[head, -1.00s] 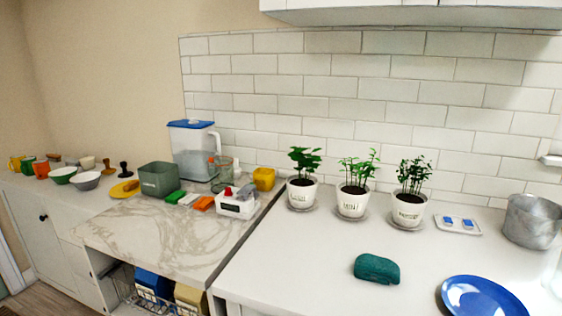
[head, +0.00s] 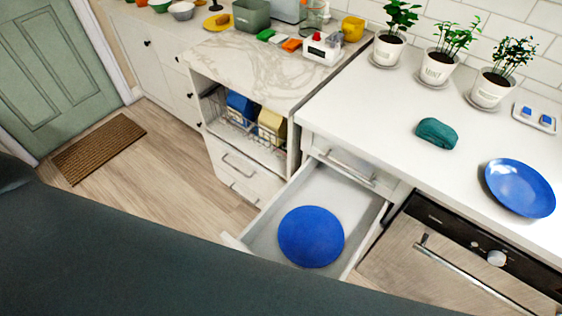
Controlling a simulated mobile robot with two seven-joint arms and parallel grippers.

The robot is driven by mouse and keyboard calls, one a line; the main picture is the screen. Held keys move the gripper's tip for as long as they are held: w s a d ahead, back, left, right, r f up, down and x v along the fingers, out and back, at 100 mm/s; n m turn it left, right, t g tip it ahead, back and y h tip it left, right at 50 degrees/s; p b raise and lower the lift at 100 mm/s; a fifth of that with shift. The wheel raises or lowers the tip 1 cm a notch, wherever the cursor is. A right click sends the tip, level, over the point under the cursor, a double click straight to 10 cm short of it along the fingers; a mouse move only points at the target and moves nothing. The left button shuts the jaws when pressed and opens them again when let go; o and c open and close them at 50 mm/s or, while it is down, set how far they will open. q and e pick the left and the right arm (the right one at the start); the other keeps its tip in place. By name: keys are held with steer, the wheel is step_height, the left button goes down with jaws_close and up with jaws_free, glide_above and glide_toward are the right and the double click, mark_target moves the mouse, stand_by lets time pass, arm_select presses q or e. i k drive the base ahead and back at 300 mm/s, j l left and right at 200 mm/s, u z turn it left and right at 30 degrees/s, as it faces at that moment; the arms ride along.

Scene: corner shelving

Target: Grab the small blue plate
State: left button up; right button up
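Two round blue things show in the head view. One is a glossy blue plate (head: 520,188) with a raised rim, lying on the white counter at the right. The other is a flat, matte blue disc (head: 311,237) lying in an open white drawer (head: 262,222) below the counter. I cannot tell for certain which is the small blue plate. Neither of my grippers is in view.
A green sponge-like object (head: 437,133) lies on the white counter (head: 385,105), with potted plants behind it. An oven (head: 455,255) is right of the drawer. A marble-topped unit (head: 262,70) stands left of it.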

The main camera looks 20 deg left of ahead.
mark_target(521, 188)
steer(key=k+u, duration=0.15)
steer(key=k, duration=0.2)
steer(key=k+j+u, duration=0.15)
steer(key=k, duration=0.25)
steer(key=z, duration=1.25)
steer(key=i+l+u, duration=0.15)
steer(key=u, duration=0.35)
steer(key=i+l+u, duration=0.1)
steer(key=l+u, duration=0.2)
steer(key=u, duration=0.2)
steer(key=l+u, duration=0.2)
steer(key=l, duration=0.25)
steer(key=i+l+u, duration=0.15)
steer(key=l, duration=0.3)
steer(key=l+u, duration=0.15)
steer(key=l, duration=0.75)
